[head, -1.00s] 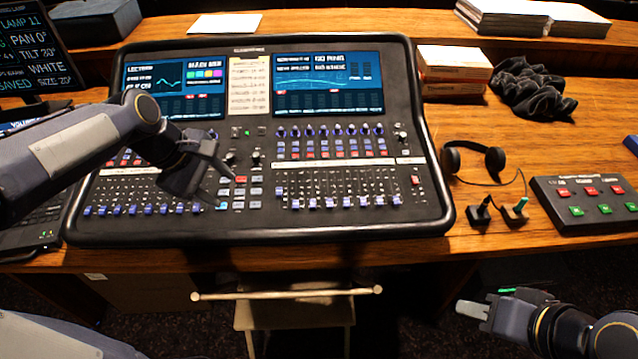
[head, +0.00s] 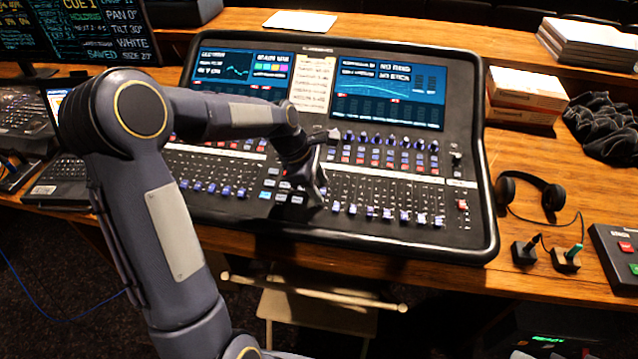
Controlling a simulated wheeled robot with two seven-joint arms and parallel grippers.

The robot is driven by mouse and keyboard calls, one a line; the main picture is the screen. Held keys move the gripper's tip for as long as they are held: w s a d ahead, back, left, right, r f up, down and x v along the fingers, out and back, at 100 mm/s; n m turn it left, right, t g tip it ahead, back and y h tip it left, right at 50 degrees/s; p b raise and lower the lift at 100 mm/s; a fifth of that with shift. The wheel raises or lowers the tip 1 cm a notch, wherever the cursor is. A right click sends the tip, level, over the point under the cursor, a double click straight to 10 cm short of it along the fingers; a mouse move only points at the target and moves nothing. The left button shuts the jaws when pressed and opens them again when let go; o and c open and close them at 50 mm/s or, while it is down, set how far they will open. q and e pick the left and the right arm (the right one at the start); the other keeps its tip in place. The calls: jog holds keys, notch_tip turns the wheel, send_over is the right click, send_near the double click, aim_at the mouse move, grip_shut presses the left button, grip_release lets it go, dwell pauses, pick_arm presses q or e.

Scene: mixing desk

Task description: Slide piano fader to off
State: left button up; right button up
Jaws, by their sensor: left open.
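The mixing desk (head: 471,205) lies on the wooden table, with two lit screens and two banks of faders. The right bank of fader caps (head: 388,213) sits low on its slots, near the front edge. The left bank (head: 212,187) also shows, partly behind my arm. I cannot read which fader is the piano one. My left gripper (head: 318,190) is open and points down over the middle of the desk, by the buttons and the left end of the right bank. I cannot tell whether its fingertips touch a cap. My right gripper is out of view.
A laptop (head: 62,175) is at the left. A stool (head: 316,305) stands in front.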

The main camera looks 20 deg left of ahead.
pick_arm(q)
grip_shut()
dwell(0.3)
